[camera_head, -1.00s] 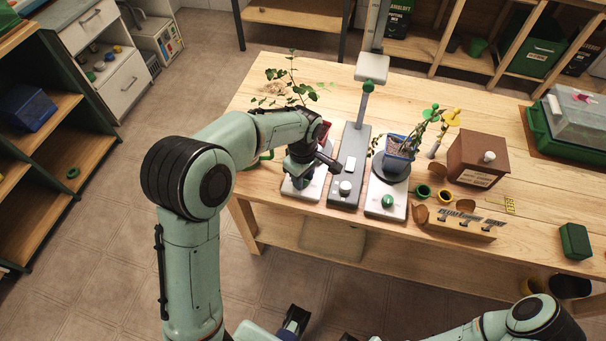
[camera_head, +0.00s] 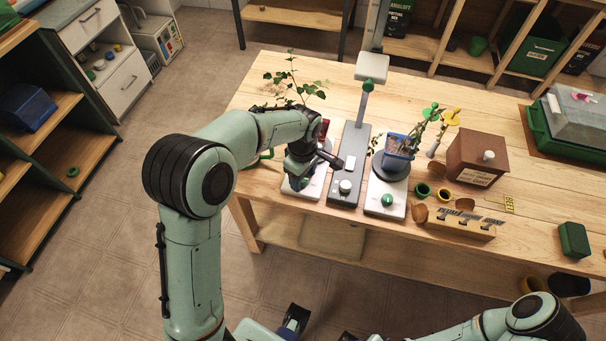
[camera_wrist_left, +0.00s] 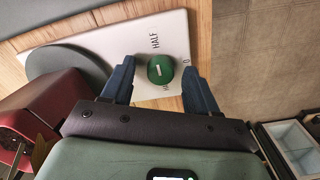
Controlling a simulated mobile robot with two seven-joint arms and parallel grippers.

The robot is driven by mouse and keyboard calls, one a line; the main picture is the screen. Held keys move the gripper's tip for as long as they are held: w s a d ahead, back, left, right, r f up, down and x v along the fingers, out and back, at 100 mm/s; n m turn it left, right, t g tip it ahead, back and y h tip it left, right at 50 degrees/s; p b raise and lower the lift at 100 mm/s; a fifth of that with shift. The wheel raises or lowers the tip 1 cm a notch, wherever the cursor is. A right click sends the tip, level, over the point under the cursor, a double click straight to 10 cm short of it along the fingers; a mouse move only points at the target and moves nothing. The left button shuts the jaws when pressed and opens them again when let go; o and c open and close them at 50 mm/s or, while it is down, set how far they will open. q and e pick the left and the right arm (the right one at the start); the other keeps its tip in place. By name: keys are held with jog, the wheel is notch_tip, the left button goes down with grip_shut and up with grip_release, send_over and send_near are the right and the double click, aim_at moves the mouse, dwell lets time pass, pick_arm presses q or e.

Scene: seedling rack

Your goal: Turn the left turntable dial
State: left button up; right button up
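The left turntable is a white base (camera_head: 314,185) with a dark round plate (camera_wrist_left: 68,70), at the left of the table's front edge. A red pot (camera_head: 324,130) with a leafy plant stands on it, partly hidden by my arm. In the left wrist view its green dial (camera_wrist_left: 160,69), with a pale mark, sits between the fingers of my left gripper (camera_wrist_left: 158,75), beside the word HALF. The fingers are apart, one on each side, with gaps to the dial visible. In the head view my left gripper (camera_head: 302,178) is over the base. My right gripper is out of view.
A grey lamp stand with a white knob (camera_head: 345,187) is just right of the left turntable. A brown box (camera_head: 477,157) stands further right.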

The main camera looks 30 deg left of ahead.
pick_arm(q)
notch_tip(320, 180, up, 13)
jog(key=p, duration=0.1)
jog(key=shift+r+p, duration=0.2)
jog(key=shift+p, duration=0.2)
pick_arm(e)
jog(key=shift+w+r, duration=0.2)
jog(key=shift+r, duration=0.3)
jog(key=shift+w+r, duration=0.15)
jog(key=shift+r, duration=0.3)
pick_arm(q)
jog(key=shift+s, duration=0.1)
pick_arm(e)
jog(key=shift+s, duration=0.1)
